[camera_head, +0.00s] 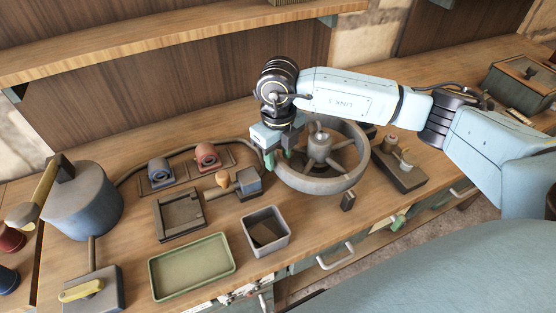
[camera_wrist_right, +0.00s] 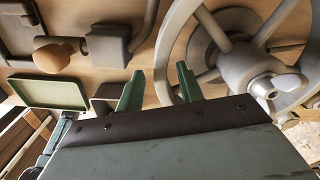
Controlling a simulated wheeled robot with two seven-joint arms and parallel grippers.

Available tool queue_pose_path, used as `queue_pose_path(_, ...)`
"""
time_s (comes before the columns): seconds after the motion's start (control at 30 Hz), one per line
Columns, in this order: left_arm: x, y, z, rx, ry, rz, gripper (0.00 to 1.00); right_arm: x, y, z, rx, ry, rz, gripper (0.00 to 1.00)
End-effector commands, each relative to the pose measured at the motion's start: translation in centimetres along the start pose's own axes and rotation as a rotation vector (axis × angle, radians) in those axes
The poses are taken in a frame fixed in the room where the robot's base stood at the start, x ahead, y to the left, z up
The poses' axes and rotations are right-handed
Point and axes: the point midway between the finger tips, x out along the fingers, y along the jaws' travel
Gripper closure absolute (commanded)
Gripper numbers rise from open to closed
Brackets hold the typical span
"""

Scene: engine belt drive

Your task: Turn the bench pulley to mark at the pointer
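The bench pulley (camera_head: 318,186) is a large grey spoked wheel with a raised central hub, lying on the wooden bench. In the right wrist view its rim and spokes (camera_wrist_right: 228,57) fill the upper right. My right gripper (camera_head: 277,157) is at the pulley's left rim, fingers pointing down. In the wrist view its two green fingers (camera_wrist_right: 159,90) stand apart with nothing clearly held; I cannot tell whether they touch the rim. A small dark block (camera_head: 348,201) stands at the pulley's front edge; I cannot tell if it is the pointer. No mark is discernible. My left gripper is not in view.
A grey block with a wooden-knobbed handle (camera_head: 249,182) stands close left of the pulley. A square bin (camera_head: 287,240) and green tray (camera_head: 152,284) are in front. A dark fixture (camera_head: 408,180) is right.

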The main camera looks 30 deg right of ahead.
Motion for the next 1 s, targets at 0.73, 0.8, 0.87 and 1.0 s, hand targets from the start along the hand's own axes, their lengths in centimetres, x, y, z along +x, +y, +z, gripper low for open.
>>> queue_pose_path(0.73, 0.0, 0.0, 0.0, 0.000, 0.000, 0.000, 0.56, -10.6, 0.0, 0.0, -0.002, -0.002, 0.001, 0.63)
queue_pose_path(0.8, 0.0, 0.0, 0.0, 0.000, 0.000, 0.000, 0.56, -10.6, 0.0, 0.0, -0.002, -0.002, 0.001, 0.63)
queue_pose_path(0.87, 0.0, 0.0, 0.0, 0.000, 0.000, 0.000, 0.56, -10.6, 0.0, 0.0, -0.002, -0.002, 0.001, 0.63)
queue_pose_path(1.0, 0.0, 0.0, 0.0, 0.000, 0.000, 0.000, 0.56, -10.6, 0.0, 0.1, -0.002, -0.002, 0.001, 0.63)
